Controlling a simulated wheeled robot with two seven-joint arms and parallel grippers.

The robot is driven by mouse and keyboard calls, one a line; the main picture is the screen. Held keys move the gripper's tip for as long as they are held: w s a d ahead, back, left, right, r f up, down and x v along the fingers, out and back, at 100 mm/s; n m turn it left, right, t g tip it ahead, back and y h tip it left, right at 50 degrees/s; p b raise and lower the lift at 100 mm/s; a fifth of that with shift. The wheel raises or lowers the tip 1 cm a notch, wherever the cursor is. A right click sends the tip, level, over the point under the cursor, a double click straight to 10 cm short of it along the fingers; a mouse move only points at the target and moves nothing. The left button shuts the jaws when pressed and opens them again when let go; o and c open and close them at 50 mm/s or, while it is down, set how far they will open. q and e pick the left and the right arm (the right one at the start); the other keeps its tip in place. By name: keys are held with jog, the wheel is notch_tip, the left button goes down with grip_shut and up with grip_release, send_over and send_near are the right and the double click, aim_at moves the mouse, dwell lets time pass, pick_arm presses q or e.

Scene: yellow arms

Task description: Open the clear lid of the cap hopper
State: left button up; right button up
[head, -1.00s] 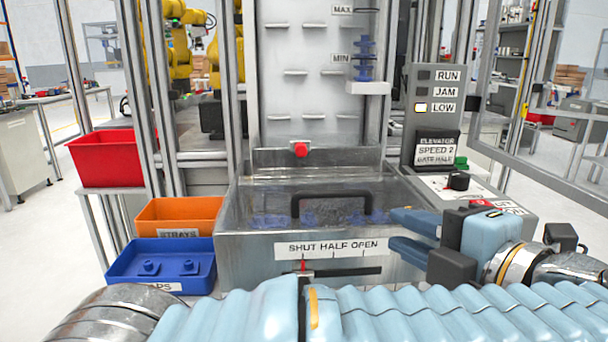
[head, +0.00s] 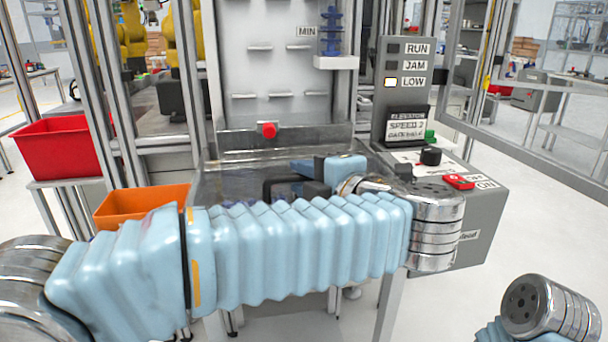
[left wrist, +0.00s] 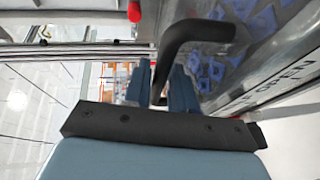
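The cap hopper's clear lid (head: 232,182) lies flat as far as I can see. My left forearm hides much of the hopper's front. The lid's black handle (head: 282,187) stands on it. My left gripper (head: 305,168) reaches over the lid at the handle. In the left wrist view the handle (left wrist: 198,31) runs between the two blue fingers of my left gripper (left wrist: 161,88), which sit close on both sides of it. Blue caps (left wrist: 262,22) show through the lid. My right gripper is out of view.
A red bin (head: 58,148) and an orange bin (head: 140,204) stand at the left. A red knob (head: 267,130) is behind the lid. The grey control box (head: 455,215) with a red switch (head: 459,181) is close at the right. Open floor lies further right.

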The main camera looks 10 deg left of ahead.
pick_arm(q)
jog(key=shift+w+a, duration=0.15)
jog(key=shift+a, duration=0.05)
jog(key=shift+f, duration=0.1)
grip_shut()
